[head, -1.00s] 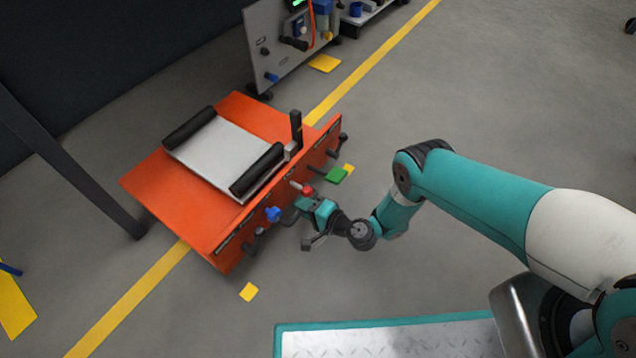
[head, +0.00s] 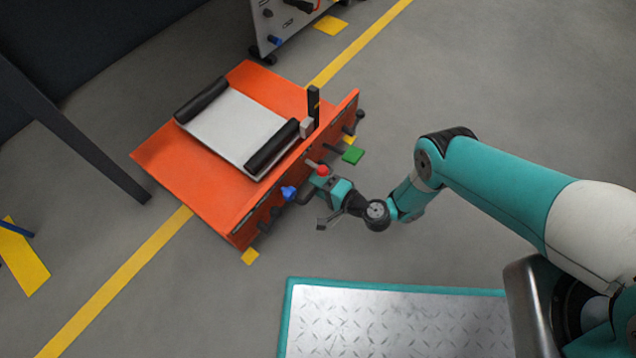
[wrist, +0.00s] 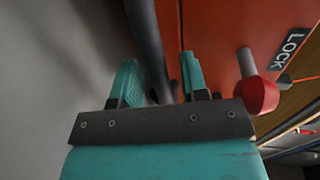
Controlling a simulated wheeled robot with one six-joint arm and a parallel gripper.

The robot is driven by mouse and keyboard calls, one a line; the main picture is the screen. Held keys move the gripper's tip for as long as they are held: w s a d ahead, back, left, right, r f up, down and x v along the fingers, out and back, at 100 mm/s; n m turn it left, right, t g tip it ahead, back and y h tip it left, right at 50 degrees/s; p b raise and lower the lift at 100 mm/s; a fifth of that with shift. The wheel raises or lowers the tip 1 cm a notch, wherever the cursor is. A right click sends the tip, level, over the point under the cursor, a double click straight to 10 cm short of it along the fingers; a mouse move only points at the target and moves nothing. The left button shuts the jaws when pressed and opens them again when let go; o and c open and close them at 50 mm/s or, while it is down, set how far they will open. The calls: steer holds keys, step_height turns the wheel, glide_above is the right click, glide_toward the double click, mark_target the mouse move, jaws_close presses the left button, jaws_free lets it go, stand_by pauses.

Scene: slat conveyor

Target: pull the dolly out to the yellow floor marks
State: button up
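The orange dolly (head: 165,160) stands across the yellow floor line, with a grey plate (head: 235,128) and black rollers on top. My gripper (head: 313,188) is at the front panel. A red knob (wrist: 258,95) beside a LOCK label is right of the fingers.
A dark post (head: 90,150) stands left of the dolly. A grey panelled unit (head: 285,25) is behind. Open grey floor lies to the right.

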stand_by(0.3)
steer(key=shift+s+d+r+p, duration=0.1)
steer(key=shift+d+p, duration=0.1)
steer(key=shift+p, duration=0.1)
steer(key=p+v, duration=1.1)
steer(key=v, duration=0.6)
